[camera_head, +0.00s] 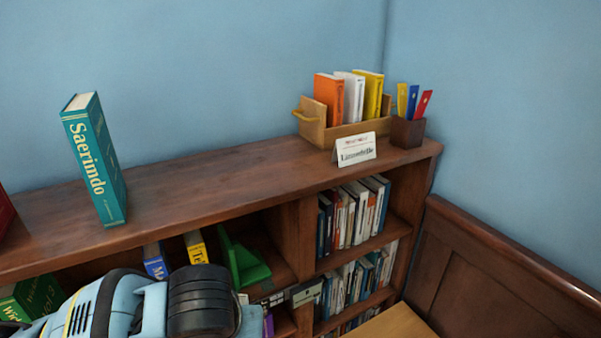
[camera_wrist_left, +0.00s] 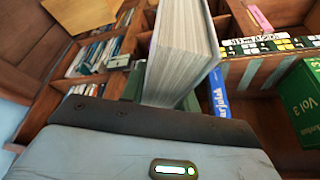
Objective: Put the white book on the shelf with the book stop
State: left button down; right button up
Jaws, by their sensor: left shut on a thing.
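The white book (camera_wrist_left: 182,45) fills the upper middle of the left wrist view, its page block towards the camera. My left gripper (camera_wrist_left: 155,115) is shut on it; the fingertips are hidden. In the head view my left arm comes in at the bottom left, and the held book is hidden behind it. The green book stop (camera_head: 242,264) stands on the shelf (camera_head: 285,272) below the bookcase top, right of a yellow book (camera_head: 196,247) and a blue book (camera_head: 155,262). My right gripper is in neither view.
A teal book (camera_head: 95,160) stands on the bookcase top (camera_head: 200,187). A wooden holder (camera_head: 312,131) with books, a sign card (camera_head: 354,150) and a pen cup (camera_head: 407,132) stand at its right end. Packed books (camera_head: 352,213) fill the right compartments. Green volumes (camera_head: 38,297) stand at left.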

pick_arm(q)
jog(key=w+a+r, duration=0.2)
jog(key=a+r, duration=0.2)
jog(key=a, duration=0.6)
jog(key=shift+w+a+r, duration=0.15)
jog(key=shift+w+a, duration=0.1)
dwell(0.6)
dwell(0.5)
